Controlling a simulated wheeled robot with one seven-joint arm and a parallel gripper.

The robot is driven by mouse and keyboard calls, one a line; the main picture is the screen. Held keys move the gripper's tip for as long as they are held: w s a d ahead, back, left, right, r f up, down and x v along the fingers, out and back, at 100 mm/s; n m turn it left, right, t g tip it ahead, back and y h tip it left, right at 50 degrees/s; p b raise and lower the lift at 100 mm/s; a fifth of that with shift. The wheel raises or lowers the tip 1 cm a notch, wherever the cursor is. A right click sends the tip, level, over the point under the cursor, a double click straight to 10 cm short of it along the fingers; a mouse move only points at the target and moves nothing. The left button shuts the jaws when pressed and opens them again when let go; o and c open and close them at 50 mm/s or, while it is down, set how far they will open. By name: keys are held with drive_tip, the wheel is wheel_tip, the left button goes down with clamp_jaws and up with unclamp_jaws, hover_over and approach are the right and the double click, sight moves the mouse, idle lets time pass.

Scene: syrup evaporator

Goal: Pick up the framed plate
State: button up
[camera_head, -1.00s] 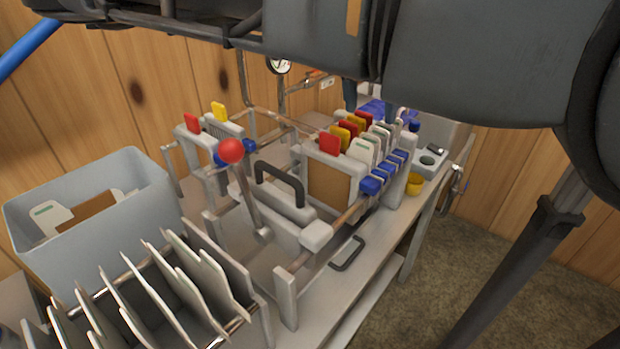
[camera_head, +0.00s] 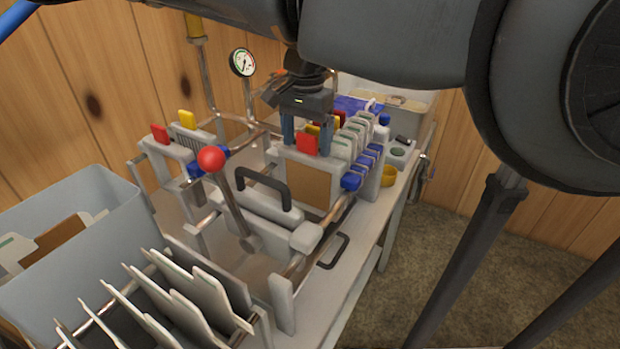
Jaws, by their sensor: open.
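A framed plate (camera_head: 311,187) with a brown face and pale frame stands upright at the near end of a row of plates. A red tab (camera_head: 307,143) stands at its top. More pale plates (camera_head: 346,143) with coloured tabs and blue side knobs stand behind it. My gripper (camera_head: 306,142) points down over the near end of this row. It is open, with one finger left and one right of the red and yellow tabs. The fingertips' depth and any contact with a plate are hard to tell.
A black handle (camera_head: 263,187) and a lever with a red ball (camera_head: 211,158) stand close on the left. A rack of pale plates (camera_head: 180,300) and a grey bin (camera_head: 75,240) are in front left. A pressure gauge (camera_head: 243,62) stands behind. Bare floor lies right.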

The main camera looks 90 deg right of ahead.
drive_tip(key=shift+f, duration=0.25)
drive_tip(key=shift+c, duration=0.5)
clamp_jaws()
